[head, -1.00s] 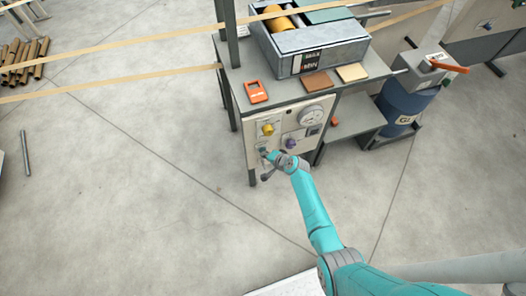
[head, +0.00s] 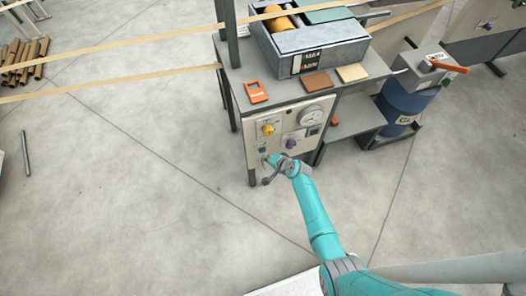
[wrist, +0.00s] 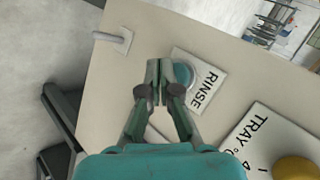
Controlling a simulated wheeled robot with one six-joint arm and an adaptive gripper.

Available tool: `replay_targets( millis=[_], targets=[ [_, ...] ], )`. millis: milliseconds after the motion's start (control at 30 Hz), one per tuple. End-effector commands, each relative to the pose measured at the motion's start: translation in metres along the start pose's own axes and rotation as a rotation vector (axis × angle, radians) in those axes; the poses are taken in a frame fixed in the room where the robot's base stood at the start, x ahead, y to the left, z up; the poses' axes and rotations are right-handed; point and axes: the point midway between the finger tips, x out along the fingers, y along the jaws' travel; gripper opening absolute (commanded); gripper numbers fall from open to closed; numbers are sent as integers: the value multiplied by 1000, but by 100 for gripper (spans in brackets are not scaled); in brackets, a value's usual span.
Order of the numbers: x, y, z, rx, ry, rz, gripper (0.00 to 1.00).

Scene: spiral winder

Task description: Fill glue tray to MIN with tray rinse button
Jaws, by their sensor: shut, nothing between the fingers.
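The control panel (head: 251,131) is on the front of the grey stand. The teal round rinse button (wrist: 182,72) sits beside the RINSE label (wrist: 207,88) in the wrist view and is partly hidden by my fingers; it is a small teal spot (head: 262,149) in the head view. My gripper (wrist: 158,66) is shut and empty, its tips just left of the button in the wrist view; contact cannot be told. In the head view my gripper (head: 268,161) is at the panel's lower left. The grey glue tray (head: 283,59) is on top, with a MAX/MIN label (head: 309,61) too small to read a level.
A yellow knob (head: 268,129), a purple knob (head: 291,143) and a round gauge (head: 312,113) are on the panel. A bent metal handle (wrist: 113,38) sticks out near the button. An orange device (head: 257,92) lies on the stand. A blue drum (head: 402,104) stands right.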

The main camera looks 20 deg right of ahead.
Motion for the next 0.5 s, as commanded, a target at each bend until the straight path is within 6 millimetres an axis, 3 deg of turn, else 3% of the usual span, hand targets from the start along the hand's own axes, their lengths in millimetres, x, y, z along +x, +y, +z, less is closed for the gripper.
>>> replay_targets(
  millis=[500],
  targets=[
    [-24, 18, 18, 1, 0, 0, 0]
  ],
)
